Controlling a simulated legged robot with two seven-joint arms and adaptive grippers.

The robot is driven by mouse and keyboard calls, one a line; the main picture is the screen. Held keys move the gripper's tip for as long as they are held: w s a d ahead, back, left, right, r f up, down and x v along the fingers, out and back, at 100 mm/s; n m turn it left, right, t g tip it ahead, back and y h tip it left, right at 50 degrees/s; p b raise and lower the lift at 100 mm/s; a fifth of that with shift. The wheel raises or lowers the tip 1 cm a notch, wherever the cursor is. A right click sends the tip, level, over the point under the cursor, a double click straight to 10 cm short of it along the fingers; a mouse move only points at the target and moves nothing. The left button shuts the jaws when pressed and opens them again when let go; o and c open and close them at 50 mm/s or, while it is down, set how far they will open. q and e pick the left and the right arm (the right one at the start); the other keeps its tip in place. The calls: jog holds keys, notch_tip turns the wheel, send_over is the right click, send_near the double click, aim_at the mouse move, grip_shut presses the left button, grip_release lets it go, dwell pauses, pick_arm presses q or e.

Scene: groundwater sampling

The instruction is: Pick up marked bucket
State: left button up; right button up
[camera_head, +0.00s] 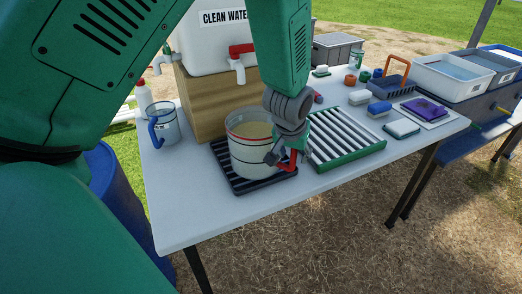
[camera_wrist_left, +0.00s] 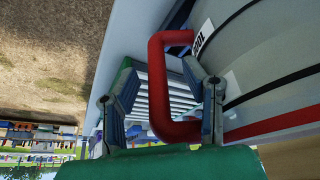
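The marked bucket (camera_head: 249,150) is pale with a red band near its rim and dark bands below, holding cloudy tan liquid. It stands upright on a black slatted mat (camera_head: 252,184) on the white table. Its red handle (camera_head: 292,161) sticks out at the bucket's right side. My left gripper (camera_head: 280,157) is at that handle. In the left wrist view, my left gripper (camera_wrist_left: 163,100) is open, with a finger on each side of the red handle (camera_wrist_left: 160,80); gaps show beside it. The bucket wall (camera_wrist_left: 270,60) with a partly seen label fills the right side. My right gripper is not in view.
A clear jug (camera_head: 164,126) with a blue handle stands left of the wooden stand (camera_head: 200,105) bearing the clean-water tank (camera_head: 205,45). A green-edged drying rack (camera_head: 343,140) lies right of the bucket. Sponges, caddy and basins are farther right. The front left tabletop is clear.

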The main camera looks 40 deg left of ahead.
pick_arm(q)
jog(key=shift+w+f, duration=0.2)
jog(key=shift+f, duration=0.25)
jog(key=shift+d+r, duration=0.1)
grip_shut()
jog(key=shift+r, duration=0.15)
